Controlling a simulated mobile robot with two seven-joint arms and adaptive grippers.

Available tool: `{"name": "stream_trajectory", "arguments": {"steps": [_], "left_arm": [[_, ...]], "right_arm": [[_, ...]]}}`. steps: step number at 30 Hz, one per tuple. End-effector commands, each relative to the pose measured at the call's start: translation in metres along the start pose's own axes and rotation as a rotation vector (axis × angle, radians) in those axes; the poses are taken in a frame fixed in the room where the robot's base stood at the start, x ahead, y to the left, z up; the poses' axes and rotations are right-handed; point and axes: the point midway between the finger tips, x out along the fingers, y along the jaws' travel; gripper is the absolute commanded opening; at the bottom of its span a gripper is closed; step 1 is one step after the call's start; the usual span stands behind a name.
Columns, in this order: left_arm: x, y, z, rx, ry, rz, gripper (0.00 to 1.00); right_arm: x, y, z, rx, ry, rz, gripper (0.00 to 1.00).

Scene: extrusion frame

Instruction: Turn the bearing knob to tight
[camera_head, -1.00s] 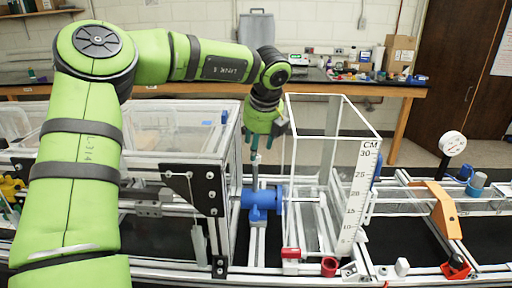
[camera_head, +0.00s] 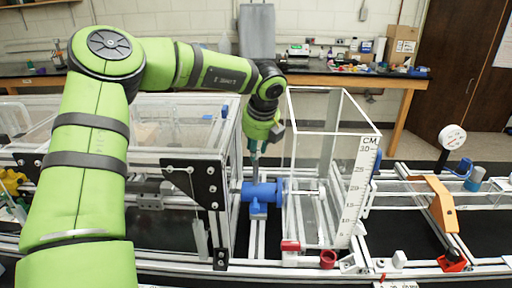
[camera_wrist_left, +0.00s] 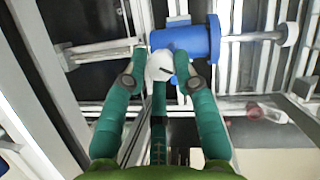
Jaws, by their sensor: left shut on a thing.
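The bearing is a blue cylinder (camera_head: 262,192) on the rails between the two clear boxes; it also shows in the left wrist view (camera_wrist_left: 190,42). In that view a pale round knob (camera_wrist_left: 160,66) with a dark mark sits beside the cylinder. My left gripper (camera_wrist_left: 159,70) points down with a green finger on each side of the knob, shut on it. In the head view the left gripper (camera_head: 256,160) stands over the blue bearing, and the knob itself is too small to make out. My right gripper is in no view.
A clear tank with a CM scale (camera_head: 366,190) stands close to the right of the gripper. A clear framed box with a black corner plate (camera_head: 192,184) stands close to the left. Farther right are an orange bracket (camera_head: 438,204) and a round gauge (camera_head: 452,138).

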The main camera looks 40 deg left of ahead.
Motion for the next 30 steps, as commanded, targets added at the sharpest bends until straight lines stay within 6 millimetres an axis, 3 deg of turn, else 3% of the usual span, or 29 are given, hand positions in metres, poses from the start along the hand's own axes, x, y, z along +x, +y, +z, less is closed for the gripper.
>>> {"name": "stream_trajectory", "arguments": {"steps": [6,9,15,25,26,27,30], "left_arm": [[0.004,-0.001,0.003,0.144,-0.02,-0.075,0.0],[0.001,-0.001,0.005,0.233,-0.023,-0.112,0.0],[-0.003,-0.001,0.007,0.342,-0.023,-0.154,0.0],[-0.005,-0.001,0.007,0.357,-0.024,-0.16,0.0],[-0.005,-0.001,0.007,0.357,-0.024,-0.16,0.37],[-0.005,-0.001,0.007,0.356,-0.024,-0.16,0.5],[-0.004,-0.001,0.006,0.357,-0.02,-0.158,0.5]], "right_arm": [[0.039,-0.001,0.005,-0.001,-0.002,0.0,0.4],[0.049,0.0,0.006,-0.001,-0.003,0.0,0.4],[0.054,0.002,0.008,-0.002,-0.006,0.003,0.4],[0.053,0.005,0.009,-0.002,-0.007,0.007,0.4],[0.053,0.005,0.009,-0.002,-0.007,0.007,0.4],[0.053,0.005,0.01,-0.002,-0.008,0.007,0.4],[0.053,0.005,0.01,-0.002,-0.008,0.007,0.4]]}}
